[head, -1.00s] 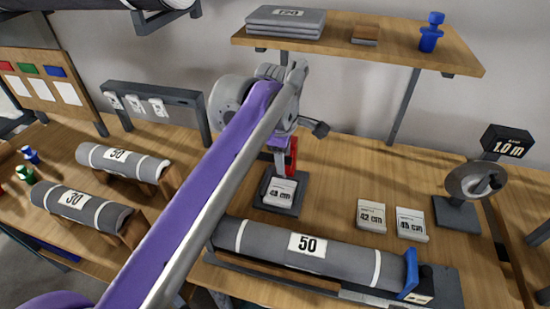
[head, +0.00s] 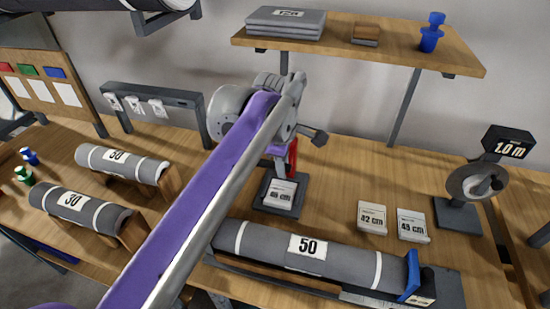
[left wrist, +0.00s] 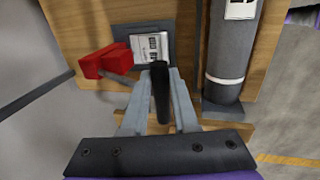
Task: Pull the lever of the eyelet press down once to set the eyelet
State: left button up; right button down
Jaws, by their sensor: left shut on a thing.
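The eyelet press stands behind the long roll. Its red body (head: 293,154) shows only in part behind my left arm, and its dark base (head: 265,203) carries a white card (head: 281,193). In the left wrist view, the red body (left wrist: 105,61) is left of the dark base (left wrist: 177,45). My left gripper (left wrist: 157,80) is shut on the black lever handle (left wrist: 160,92), which lies between its grey fingers. In the head view, my arm and wrist hide the lever and most of the left gripper (head: 278,149). My right gripper is not in view.
A grey roll marked 50 (head: 270,240) lies in front of the press. Two white cards, the nearer to the press here (head: 371,217), lie to its right. A crank counter (head: 475,182) stands far right. A wooden shelf (head: 390,42) overhangs the back.

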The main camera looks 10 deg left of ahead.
pick_arm(q)
jog(key=shift+s+f, duration=0.1)
dwell(0.3)
jog(key=shift+s+f+b, duration=0.3)
jog(key=shift+f+b, duration=0.05)
jog(key=shift+f, duration=0.4)
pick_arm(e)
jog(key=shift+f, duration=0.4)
pick_arm(q)
jog(key=shift+s+f+b, duration=0.2)
jog(key=shift+f+b, duration=0.15)
jog(key=shift+f, duration=0.45)
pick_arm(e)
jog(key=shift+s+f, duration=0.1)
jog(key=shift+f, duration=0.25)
pick_arm(q)
jog(key=shift+f, duration=0.15)
jog(key=shift+s+f+b, duration=0.1)
jog(key=shift+f+b, duration=0.25)
jog(key=shift+f, duration=0.35)
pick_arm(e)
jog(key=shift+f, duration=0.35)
